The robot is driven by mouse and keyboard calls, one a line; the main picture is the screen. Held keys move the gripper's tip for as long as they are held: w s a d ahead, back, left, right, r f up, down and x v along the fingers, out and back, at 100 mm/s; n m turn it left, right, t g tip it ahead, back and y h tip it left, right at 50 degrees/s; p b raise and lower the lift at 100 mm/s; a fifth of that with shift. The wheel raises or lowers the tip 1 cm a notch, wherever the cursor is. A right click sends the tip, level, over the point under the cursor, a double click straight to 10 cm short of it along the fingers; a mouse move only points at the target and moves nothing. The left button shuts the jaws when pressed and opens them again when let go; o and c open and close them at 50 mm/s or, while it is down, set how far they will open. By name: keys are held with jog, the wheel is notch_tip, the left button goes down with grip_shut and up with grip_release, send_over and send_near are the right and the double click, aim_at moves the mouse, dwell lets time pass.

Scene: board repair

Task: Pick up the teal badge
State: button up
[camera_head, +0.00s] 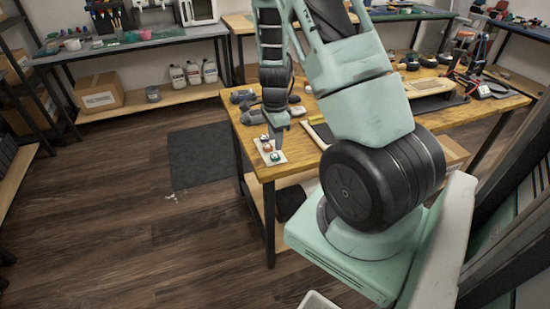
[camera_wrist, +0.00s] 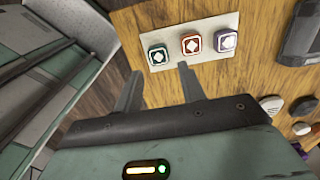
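The teal badge (camera_wrist: 158,56) is a small rounded square with a white diamond mark. It sits at the left end of a pale card (camera_wrist: 207,29) on the wooden table, beside a red badge (camera_wrist: 191,43) and a purple badge (camera_wrist: 226,42). In the head view the teal badge (camera_head: 275,156) is at the near end of the card. My gripper (camera_wrist: 158,82) is open, its two fingers apart with nothing between them. In the wrist view the teal badge shows just beyond the fingertips. In the head view my gripper (camera_head: 277,146) is over the card.
The wooden table (camera_head: 245,142) ends close to the card, with the floor beyond its edge. Dark grey tools (camera_head: 252,117) lie behind the card. In the wrist view a dark device (camera_wrist: 301,35) and several small rounded pieces (camera_wrist: 271,105) lie to the right.

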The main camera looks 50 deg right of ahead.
aim_at(275, 155)
jog(key=shift+a+f, duration=0.1)
jog(key=shift+f, duration=2.75)
jog(key=c, duration=0.7)
